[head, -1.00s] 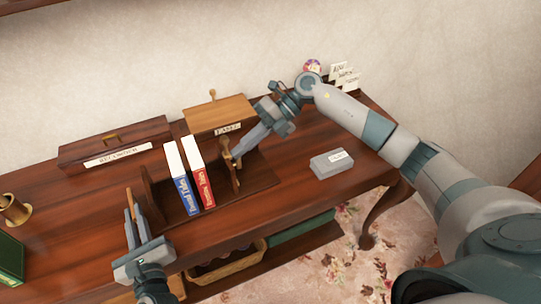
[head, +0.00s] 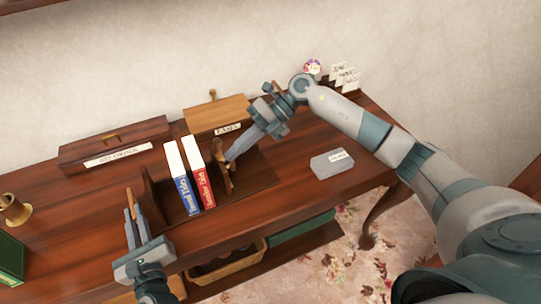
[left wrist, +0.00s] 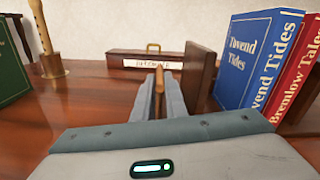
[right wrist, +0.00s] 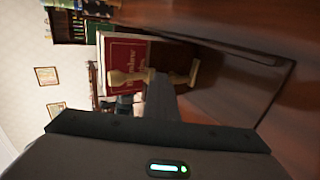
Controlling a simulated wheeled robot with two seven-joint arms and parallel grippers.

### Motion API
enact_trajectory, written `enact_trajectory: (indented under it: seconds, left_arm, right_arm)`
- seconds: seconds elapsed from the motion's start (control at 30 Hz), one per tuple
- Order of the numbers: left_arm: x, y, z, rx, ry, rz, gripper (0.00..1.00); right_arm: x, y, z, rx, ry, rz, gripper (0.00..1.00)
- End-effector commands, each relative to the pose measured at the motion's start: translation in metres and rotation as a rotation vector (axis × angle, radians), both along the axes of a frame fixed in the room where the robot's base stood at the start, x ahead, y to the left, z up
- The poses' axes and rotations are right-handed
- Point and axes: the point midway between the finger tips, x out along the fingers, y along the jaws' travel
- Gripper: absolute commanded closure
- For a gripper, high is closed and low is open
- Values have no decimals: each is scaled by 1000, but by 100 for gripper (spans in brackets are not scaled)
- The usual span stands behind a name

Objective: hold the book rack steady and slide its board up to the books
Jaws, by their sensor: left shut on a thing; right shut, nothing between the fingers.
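The wooden book rack (head: 262,180) lies on the desk with a blue book (head: 181,180) and a red book (head: 200,176) upright in it. Its fixed end (head: 151,187) stands left of the blue book, with a gap between. Its sliding board (head: 222,167) stands just right of the red book; I cannot tell if they touch. My left gripper (head: 131,206) is shut on a thin upright brown part at the rack's left end, also in the left wrist view (left wrist: 158,85). My right gripper (head: 231,157) is shut and empty, its tips at the board's right side.
A long wooden box (head: 115,145) and a labelled wooden box (head: 218,115) stand behind the rack. A grey box (head: 332,164) sits to the right. A green book (head: 11,258) and a brass holder (head: 14,209) are at far left. Desk front is clear.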

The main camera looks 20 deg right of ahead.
Motion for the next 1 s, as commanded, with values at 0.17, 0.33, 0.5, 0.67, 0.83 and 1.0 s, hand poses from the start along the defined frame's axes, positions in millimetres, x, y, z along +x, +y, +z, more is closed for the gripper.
enact_trajectory:
  seconds: [0.17,0.33,0.5,0.67,0.83,1.0]
  left_arm:
    - [0,-2,1,-2,-3,-4,100]
    - [0,-2,1,-2,-3,-4,100]
    - [0,-2,1,-2,-3,-4,100]
    - [0,-2,1,-2,-3,-4,100]
    - [0,-2,1,-2,-3,-4,100]
    - [0,-2,1,-2,-3,-5,100]
  right_arm:
    - [-1,5,0,1,1,3,100]
    - [-1,11,0,1,2,3,100]
    - [-1,17,0,2,2,3,100]
    - [-2,22,0,2,0,2,100]
    - [-2,27,0,1,1,3,100]
    - [-2,33,0,1,1,3,100]
